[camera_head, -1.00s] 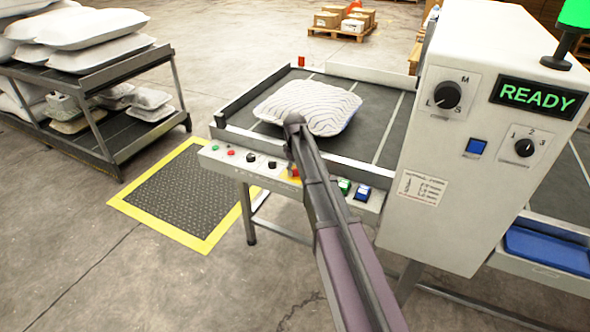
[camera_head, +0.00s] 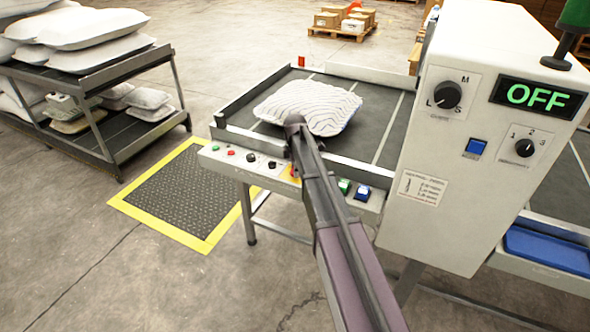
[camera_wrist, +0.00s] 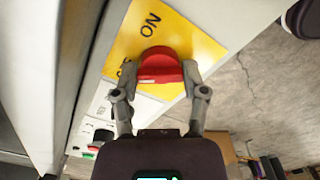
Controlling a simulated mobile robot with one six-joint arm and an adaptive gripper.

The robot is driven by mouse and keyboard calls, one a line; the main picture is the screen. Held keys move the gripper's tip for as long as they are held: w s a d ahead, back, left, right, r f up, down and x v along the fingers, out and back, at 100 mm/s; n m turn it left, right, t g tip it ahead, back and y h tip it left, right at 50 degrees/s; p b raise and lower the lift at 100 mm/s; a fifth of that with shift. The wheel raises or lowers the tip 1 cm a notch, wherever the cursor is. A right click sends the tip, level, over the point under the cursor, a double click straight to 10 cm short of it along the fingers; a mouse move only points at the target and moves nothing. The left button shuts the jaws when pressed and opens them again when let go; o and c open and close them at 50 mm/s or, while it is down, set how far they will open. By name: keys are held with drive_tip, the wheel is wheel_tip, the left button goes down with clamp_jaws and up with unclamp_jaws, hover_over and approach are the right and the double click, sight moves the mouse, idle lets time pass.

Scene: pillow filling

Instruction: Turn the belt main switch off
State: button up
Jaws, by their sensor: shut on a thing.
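The belt main switch is a red rotary knob (camera_wrist: 160,66) on a yellow plate (camera_wrist: 195,42) in the wrist view. The word "ON" shows on the plate; a second label is mostly hidden by the knob and a finger. My gripper (camera_wrist: 158,82) is shut on the red knob, one finger on each side. In the head view my arm covers most of the switch; only a bit of its yellow plate (camera_head: 286,172) shows on the front panel. The display (camera_head: 538,97) on the white cabinet reads "OFF", and the lamp above it is dark green.
A white striped pillow (camera_head: 310,105) lies on the belt table just behind my arm. Green (camera_head: 345,186) and blue (camera_head: 362,192) buttons sit right of the switch, and small knobs sit to its left. The white cabinet (camera_head: 440,200) stands close on the right.

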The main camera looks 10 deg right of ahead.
drive_tip(key=shift+s+n, duration=0.1)
drive_tip(key=shift+n, duration=0.8)
drive_tip(key=o, duration=1.2)
drive_tip(key=shift+c, duration=0.2)
